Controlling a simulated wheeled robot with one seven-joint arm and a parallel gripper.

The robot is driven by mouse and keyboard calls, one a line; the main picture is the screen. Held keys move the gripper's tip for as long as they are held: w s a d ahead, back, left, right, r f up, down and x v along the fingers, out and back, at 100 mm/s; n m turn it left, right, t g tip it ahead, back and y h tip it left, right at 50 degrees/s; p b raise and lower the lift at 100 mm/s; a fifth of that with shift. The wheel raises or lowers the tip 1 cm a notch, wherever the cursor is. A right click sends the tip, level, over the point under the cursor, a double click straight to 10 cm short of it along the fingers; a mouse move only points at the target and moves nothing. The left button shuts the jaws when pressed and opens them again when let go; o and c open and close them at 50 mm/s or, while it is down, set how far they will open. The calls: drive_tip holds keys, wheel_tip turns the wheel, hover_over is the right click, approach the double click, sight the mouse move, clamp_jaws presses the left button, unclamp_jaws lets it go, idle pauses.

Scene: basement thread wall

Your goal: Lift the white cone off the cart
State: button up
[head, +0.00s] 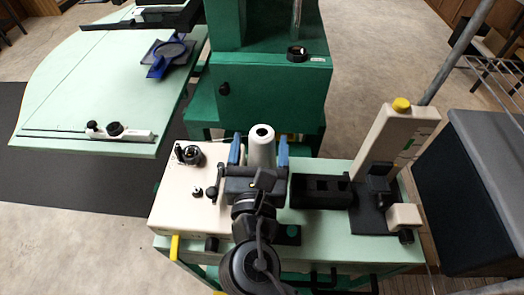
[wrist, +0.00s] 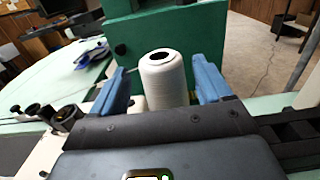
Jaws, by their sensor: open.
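The white cone (head: 262,146) stands upright on the pale green cart (head: 335,232), with a dark hole in its top. In the wrist view the white cone (wrist: 164,80) stands between two blue fingers. My gripper (head: 260,150) is open, one finger to each side of the cone. In the wrist view my gripper (wrist: 163,85) shows a gap between each finger and the cone. The cone's foot is hidden behind my gripper's body.
A cream box with black knobs (head: 185,205) is left of the cone. A black block (head: 320,190) and a tall cream device with a yellow knob (head: 385,145) are to the right. A green machine (head: 270,95) rises behind the cart.

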sight(262, 132)
drive_tip(key=w, duration=0.4)
drive_tip(key=shift+w+d+r, duration=0.1)
drive_tip(key=shift+d, duration=0.05)
clamp_jaws()
idle(0.5)
